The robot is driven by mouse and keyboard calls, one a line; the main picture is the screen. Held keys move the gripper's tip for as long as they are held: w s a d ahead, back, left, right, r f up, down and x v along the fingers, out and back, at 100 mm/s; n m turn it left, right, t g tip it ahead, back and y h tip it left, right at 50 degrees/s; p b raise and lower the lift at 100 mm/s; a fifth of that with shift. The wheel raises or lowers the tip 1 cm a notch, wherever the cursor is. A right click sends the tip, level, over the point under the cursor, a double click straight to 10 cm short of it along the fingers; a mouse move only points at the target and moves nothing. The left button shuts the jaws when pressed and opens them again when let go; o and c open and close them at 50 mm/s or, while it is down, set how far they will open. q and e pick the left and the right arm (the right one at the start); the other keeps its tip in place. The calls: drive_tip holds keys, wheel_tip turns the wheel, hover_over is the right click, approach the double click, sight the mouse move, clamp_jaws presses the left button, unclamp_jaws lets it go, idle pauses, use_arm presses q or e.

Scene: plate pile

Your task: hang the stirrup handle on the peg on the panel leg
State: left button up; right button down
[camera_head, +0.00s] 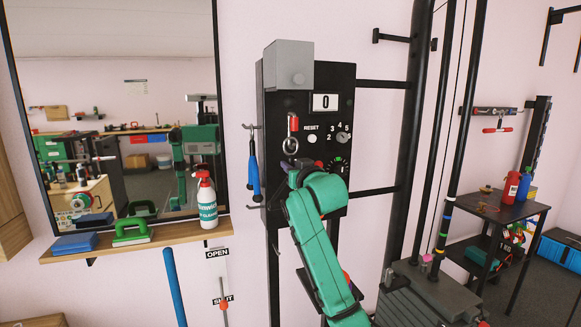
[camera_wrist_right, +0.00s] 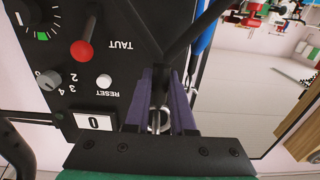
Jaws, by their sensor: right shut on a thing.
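My right gripper (camera_head: 293,168) is in front of the black panel (camera_head: 282,190). In the right wrist view it (camera_wrist_right: 160,85) is shut on a dark stirrup handle (camera_wrist_right: 188,38), whose two dark arms spread out beyond the fingertips. A metal ring (camera_wrist_right: 160,119) shows between the fingers; in the head view a ring (camera_head: 290,146) shows just above the gripper, below a red piece (camera_head: 293,123). My arm hides most of the handle in the head view. A thin peg (camera_head: 250,207) sticks out left at the panel's lower edge, above the panel leg (camera_head: 274,250); I cannot tell if it is the task's peg. My left gripper is not in view.
Blue handles (camera_head: 254,170) hang from a hook at the panel's left side. A shelf (camera_head: 150,243) with a spray bottle (camera_head: 207,200) is further left. Dark rack posts (camera_head: 410,150) and a weight stack (camera_head: 425,290) stand to the right. A red knob (camera_wrist_right: 81,51) sticks out from the panel.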

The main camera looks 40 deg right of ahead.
drive_tip(key=b+v, duration=0.1)
drive_tip(key=v, duration=0.6)
drive_tip(key=shift+b, duration=0.35)
drive_tip(key=shift+s, duration=0.15)
drive_tip(key=s, duration=0.1)
drive_tip(key=s+a+f+b, duration=0.1)
drive_tip(key=s, duration=0.1)
drive_tip(key=s+f+b, duration=0.1)
drive_tip(key=shift+s+a, duration=0.35)
drive_tip(key=shift+s, duration=0.05)
idle(0.9)
